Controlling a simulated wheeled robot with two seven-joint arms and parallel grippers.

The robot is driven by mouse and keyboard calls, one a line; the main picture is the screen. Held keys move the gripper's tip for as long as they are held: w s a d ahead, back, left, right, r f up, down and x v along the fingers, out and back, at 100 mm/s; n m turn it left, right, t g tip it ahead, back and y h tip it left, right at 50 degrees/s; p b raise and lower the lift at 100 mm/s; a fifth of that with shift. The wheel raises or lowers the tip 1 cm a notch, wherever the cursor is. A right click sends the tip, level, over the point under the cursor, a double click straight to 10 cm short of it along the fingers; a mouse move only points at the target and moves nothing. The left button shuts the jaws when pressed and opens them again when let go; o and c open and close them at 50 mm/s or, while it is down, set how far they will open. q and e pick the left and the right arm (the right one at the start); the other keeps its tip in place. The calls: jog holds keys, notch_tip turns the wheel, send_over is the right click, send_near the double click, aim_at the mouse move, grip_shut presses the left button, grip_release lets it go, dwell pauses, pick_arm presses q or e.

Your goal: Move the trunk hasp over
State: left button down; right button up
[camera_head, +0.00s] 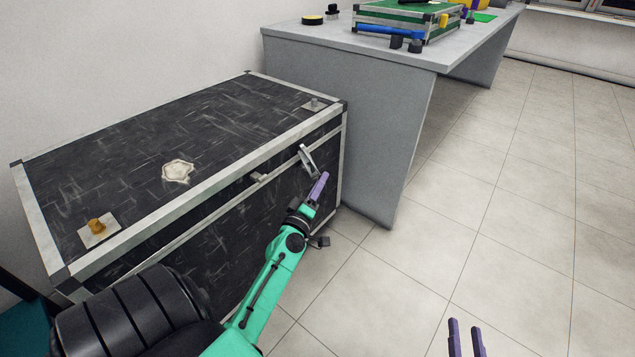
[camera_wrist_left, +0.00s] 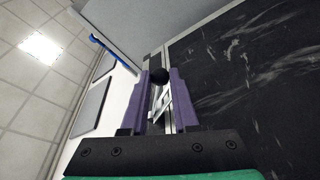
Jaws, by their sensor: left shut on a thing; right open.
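The black trunk (camera_head: 115,140) with pale metal edges stands by the wall, lid down. Its metal hasp (camera_head: 306,158) is on the front face near the right end and sticks outward, tilted. My left gripper (camera_head: 318,186), with purple fingers, is shut on the hasp. The exact contact is partly hidden by the fingers. My right gripper (camera_head: 465,338) is open and empty over the floor at the bottom right.
A second latch (camera_head: 258,177) is on the trunk's front. A crumpled pale item (camera_head: 177,171) and an orange knob on a plate (camera_head: 97,227) are on the lid. A grey table (camera_head: 345,100) with a green case (camera_head: 405,18) stands right behind. The tiled floor at right is clear.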

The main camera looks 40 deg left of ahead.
pick_arm(q)
jog(key=shift+r, duration=0.1)
jog(key=d+r+p, duration=0.1)
jog(key=r+p, duration=0.1)
jog(key=p, duration=0.1)
jog(key=shift+d+r, duration=0.2)
jog(key=shift+d, duration=0.15)
jog(key=r+p, duration=0.1)
jog(key=d+r+p, duration=0.1)
jog(key=r+p, duration=0.1)
jog(key=shift+p, duration=0.3)
dwell(0.4)
